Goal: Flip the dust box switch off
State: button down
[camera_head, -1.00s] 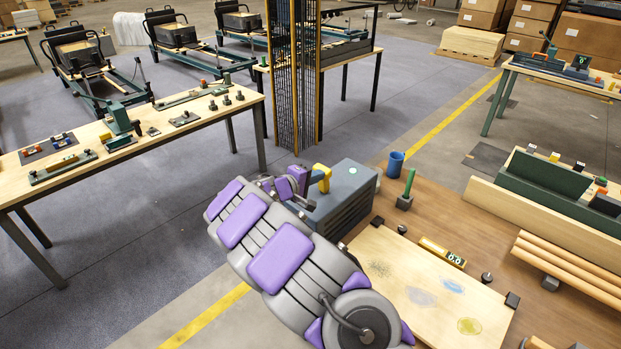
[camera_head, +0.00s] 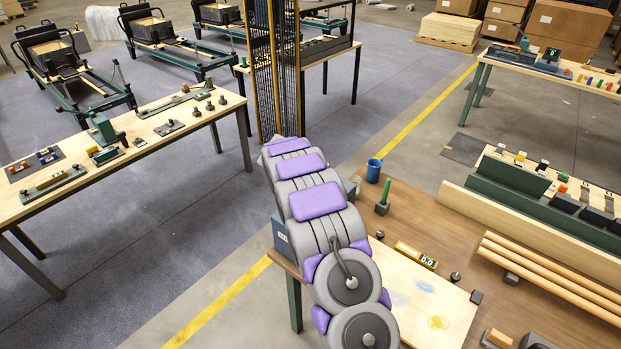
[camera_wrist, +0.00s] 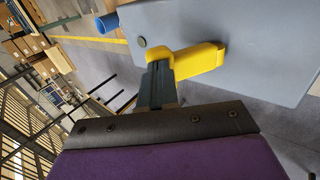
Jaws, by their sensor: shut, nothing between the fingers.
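The dust box (camera_wrist: 262,35) is a grey-blue box filling the upper right of the wrist view. Its yellow switch (camera_wrist: 203,62) is a lever on the box face, beside a small dark screw. My gripper (camera_wrist: 158,70) is shut and empty, with its dark fingertips at the left end of the yellow lever. The fingertips overlap the lever in the picture; I cannot tell whether they touch it. In the head view my arm hides most of the dust box, leaving a blue-grey side (camera_head: 283,239) visible at the left. The switch and gripper are hidden there.
A blue cup (camera_head: 374,171) and a green-handled tool (camera_head: 384,196) stand on the brown bench (camera_head: 425,215) right of my arm. A pale board (camera_head: 440,300) lies nearer. A dark wire rack (camera_head: 277,75) stands behind.

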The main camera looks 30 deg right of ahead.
jog(key=shift+w+d+p, duration=0.1)
jog(key=shift+d+p, duration=0.2)
jog(key=shift+p, duration=0.15)
dwell(0.4)
jog(key=v, duration=1.4)
jog(key=shift+w+d+r+b, duration=0.2)
jog(key=shift+d+r+b, duration=0.1)
jog(key=shift+d+r, duration=0.1)
jog(key=shift+d+f, duration=0.1)
jog(key=shift+d, duration=0.05)
